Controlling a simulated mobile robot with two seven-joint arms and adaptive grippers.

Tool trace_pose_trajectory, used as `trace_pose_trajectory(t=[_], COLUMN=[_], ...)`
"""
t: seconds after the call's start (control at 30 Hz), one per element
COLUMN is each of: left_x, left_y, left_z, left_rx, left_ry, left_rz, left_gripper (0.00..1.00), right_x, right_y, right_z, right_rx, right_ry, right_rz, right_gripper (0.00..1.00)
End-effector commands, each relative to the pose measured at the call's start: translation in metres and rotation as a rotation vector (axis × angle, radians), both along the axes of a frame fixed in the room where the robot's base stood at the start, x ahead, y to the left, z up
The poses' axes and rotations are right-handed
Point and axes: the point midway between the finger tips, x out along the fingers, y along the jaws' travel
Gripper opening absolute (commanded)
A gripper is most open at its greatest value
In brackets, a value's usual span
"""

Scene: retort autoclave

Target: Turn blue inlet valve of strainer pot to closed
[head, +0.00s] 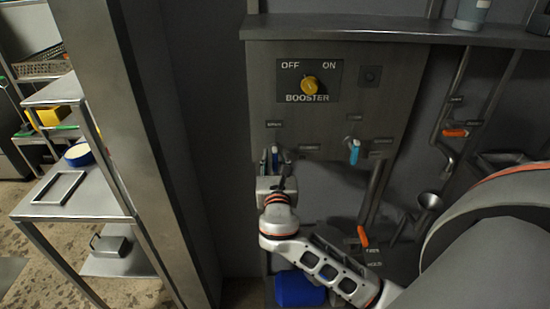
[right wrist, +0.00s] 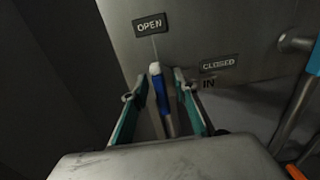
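The blue inlet valve handle (right wrist: 160,88) stands nearly upright, its tip towards the OPEN label (right wrist: 149,25). The CLOSED label (right wrist: 217,64) is to its right, above an IN label (right wrist: 208,83). My right gripper (right wrist: 154,91) is open, with one teal-sided finger on each side of the handle and visible gaps between. In the head view my right gripper (head: 275,161) is at the panel's lower left, and the handle (head: 275,152) is partly hidden by the fingers. My left gripper is not in view.
A light-blue handle (head: 354,153) and a yellow booster knob (head: 309,85) are on the same panel (head: 330,125). Orange-handled valves (head: 455,133) and pipes are to the right. A steel post (head: 150,130) and a shelf rack (head: 75,195) stand left.

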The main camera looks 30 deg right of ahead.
Motion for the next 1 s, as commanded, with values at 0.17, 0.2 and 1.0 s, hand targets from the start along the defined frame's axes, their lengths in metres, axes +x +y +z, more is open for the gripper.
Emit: trace_pose_trajectory(t=[0.17, 0.2, 1.0], left_x=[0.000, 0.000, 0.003], left_y=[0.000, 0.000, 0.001], left_z=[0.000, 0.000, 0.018], left_rx=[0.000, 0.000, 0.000], left_ry=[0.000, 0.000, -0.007], left_rz=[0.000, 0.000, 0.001], left_gripper=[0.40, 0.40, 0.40], right_x=[0.000, 0.000, -0.002], right_y=[0.000, 0.000, -0.002], right_z=[0.000, 0.000, 0.000], right_rx=[0.000, 0.000, 0.219], right_ry=[0.000, 0.000, -0.129], right_rz=[0.000, 0.000, -0.002], right_gripper=[0.20, 0.10, 0.00])
